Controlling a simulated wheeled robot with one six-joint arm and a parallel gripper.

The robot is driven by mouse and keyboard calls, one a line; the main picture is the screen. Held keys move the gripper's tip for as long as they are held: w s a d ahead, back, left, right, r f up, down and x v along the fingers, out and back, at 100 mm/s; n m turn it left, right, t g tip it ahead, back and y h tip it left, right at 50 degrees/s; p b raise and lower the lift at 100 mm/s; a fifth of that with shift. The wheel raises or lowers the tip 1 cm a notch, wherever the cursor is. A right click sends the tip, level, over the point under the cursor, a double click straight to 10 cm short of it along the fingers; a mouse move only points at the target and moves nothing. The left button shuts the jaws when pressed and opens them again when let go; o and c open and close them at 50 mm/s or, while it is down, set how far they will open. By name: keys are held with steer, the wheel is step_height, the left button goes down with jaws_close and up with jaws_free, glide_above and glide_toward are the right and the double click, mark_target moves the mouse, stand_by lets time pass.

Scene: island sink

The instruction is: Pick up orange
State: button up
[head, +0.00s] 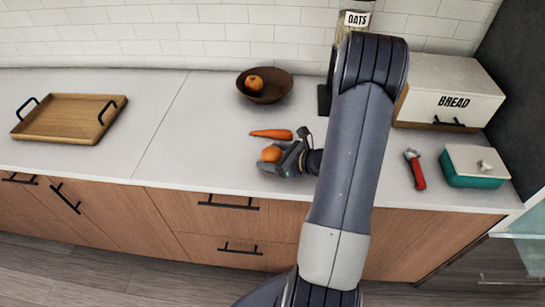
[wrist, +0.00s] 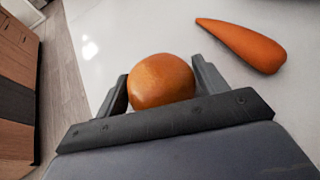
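The orange (head: 271,154) is at the front part of the white counter, left of my arm. My gripper (head: 285,158) also shows in the head view, low over the counter at the orange. Whether the fingers press on the orange or leave a thin gap is not clear. Whether the orange rests on the counter is also unclear.
A carrot (head: 271,134) lies just behind the orange. A brown bowl (head: 263,95) holding another round orange fruit stands farther back. At right are a bread box (head: 452,98), a red-handled tool (head: 416,172) and a teal container (head: 474,181). A wooden tray (head: 65,121) is far left.

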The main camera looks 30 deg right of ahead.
steer(key=c, duration=0.7)
